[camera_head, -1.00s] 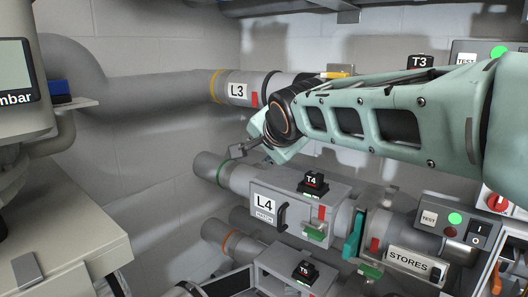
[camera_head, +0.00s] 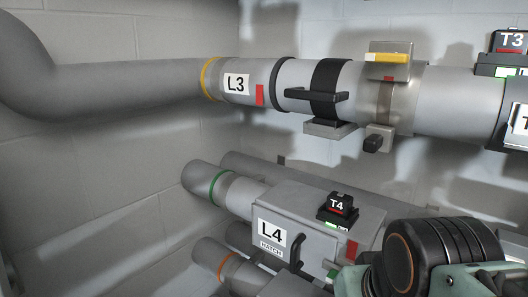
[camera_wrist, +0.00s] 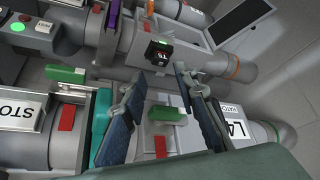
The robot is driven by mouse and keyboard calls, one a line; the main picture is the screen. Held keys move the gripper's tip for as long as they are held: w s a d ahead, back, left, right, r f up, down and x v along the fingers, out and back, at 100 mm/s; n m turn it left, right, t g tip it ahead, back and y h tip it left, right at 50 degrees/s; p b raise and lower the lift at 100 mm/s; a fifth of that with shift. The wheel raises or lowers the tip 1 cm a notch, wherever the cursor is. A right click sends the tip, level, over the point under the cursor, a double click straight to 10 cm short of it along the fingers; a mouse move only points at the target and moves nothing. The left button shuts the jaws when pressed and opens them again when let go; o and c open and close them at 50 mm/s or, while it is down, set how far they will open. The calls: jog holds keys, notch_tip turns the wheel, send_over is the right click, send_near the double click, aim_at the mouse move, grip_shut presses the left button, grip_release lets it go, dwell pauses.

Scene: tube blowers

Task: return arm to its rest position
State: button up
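My gripper (camera_wrist: 158,82) shows in the wrist view as two dark blue fingers spread apart, with nothing held between them. Behind the gap are the front of the L4 pipe unit, a green block (camera_wrist: 167,113) and a red mark (camera_wrist: 160,147). Whether the fingers touch anything is unclear. In the head view my arm shows only as a dark ribbed joint with pale green parts at the lower right. It covers part of the L4 unit's right side, and my fingers are out of that view.
The L3 pipe (camera_head: 440,95) with a yellow-topped clamp (camera_head: 388,58) crosses above. The L4 hatch box (camera_head: 300,215) carries a black T4 block (camera_head: 338,208). A teal lever (camera_wrist: 102,120) stands left of my fingers in the wrist view.

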notch_tip(320, 180, up, 22)
jog(key=p, duration=2)
jog(key=shift+d+f, duration=0.15)
jog(key=shift+d, duration=0.1)
jog(key=shift+s+f, duration=0.1)
